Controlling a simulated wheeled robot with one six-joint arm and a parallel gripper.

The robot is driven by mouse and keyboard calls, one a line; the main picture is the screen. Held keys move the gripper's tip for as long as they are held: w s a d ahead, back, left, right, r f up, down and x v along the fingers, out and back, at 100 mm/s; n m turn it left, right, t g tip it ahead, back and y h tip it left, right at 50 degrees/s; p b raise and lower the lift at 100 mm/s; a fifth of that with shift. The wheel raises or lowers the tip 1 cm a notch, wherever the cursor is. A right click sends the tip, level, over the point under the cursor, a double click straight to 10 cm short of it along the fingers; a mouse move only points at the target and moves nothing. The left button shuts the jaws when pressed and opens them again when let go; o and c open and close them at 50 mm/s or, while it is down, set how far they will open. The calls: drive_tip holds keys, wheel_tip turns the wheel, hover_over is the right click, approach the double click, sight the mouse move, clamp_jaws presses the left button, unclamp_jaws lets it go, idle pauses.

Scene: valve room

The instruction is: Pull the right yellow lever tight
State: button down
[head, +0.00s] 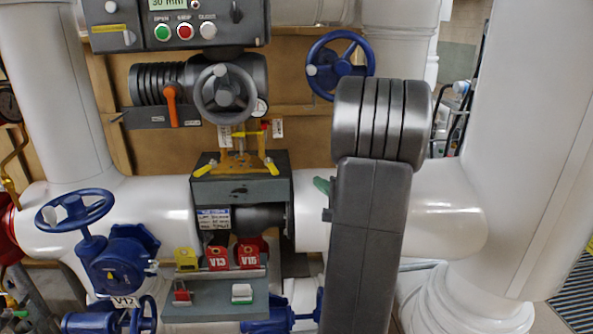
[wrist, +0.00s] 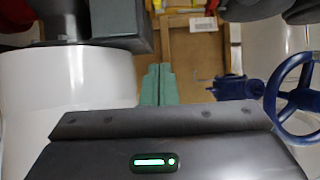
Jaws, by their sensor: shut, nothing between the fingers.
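The right yellow lever (head: 271,166) sits at the right front of the orange-yellow bracket (head: 240,154) on top of a dark grey box. It slants down to the right. A matching left yellow lever (head: 205,168) slants down to the left. My gripper (head: 322,185) has green fingers, partly hidden behind my arm, to the right of the right lever and slightly lower, apart from it. In the wrist view my gripper (wrist: 158,84) has its two green fingers together with nothing between them. I cannot make out the right lever in the wrist view.
A dark grey box (head: 240,188) carries the bracket. A white pipe (head: 440,210) runs behind my arm. Blue handwheels (head: 340,66) and (head: 75,210) stand around, with red V13 and V15 tags (head: 250,254) below. A blue handwheel (wrist: 295,95) is at right in the wrist view.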

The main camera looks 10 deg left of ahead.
sight(272, 167)
drive_tip(key=w+a, duration=0.1)
drive_tip(key=a, duration=0.2)
drive_tip(key=w+a+p, duration=0.1)
drive_tip(key=w+a, duration=0.1)
drive_tip(key=a, duration=0.1)
drive_tip(key=w+a, duration=0.2)
drive_tip(key=a, duration=0.2)
drive_tip(key=shift+r+p, duration=0.1)
drive_tip(key=shift+p, duration=0.25)
drive_tip(key=shift+s+a, duration=0.1)
drive_tip(key=shift+a, duration=0.2)
